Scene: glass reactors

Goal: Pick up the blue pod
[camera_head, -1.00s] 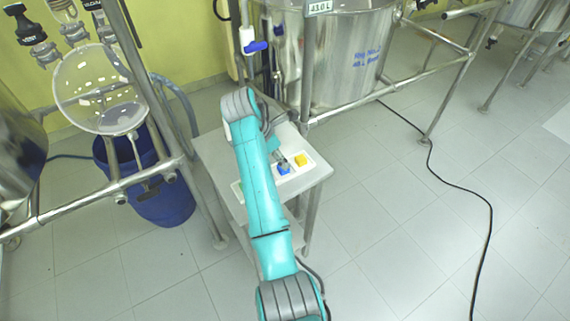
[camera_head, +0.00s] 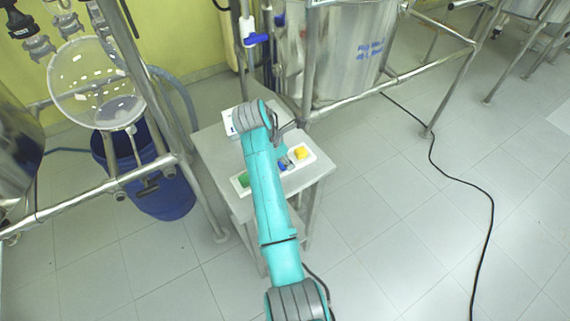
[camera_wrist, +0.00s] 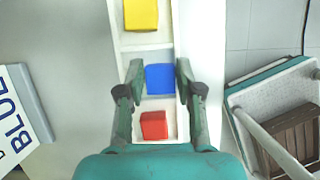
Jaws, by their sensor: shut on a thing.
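The blue pod (camera_wrist: 160,78) sits in the middle of the wrist view, between the two fingers of my gripper (camera_wrist: 159,72). My gripper is shut on it, one finger on each side. The pod is over its compartment of the white tray (camera_wrist: 146,40); I cannot tell whether it is clear of the tray floor. In the head view a small part of the blue pod (camera_head: 282,167) shows beside my arm, with my gripper (camera_head: 283,161) at it, partly hidden.
A yellow pod (camera_wrist: 141,14) and a red pod (camera_wrist: 154,125) lie in neighbouring compartments. A green pod (camera_head: 243,180) shows at the tray's left end. A sign reading BLUE (camera_wrist: 18,115) stands on the small table (camera_head: 213,150). Metal frames and a blue drum (camera_head: 165,200) stand around.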

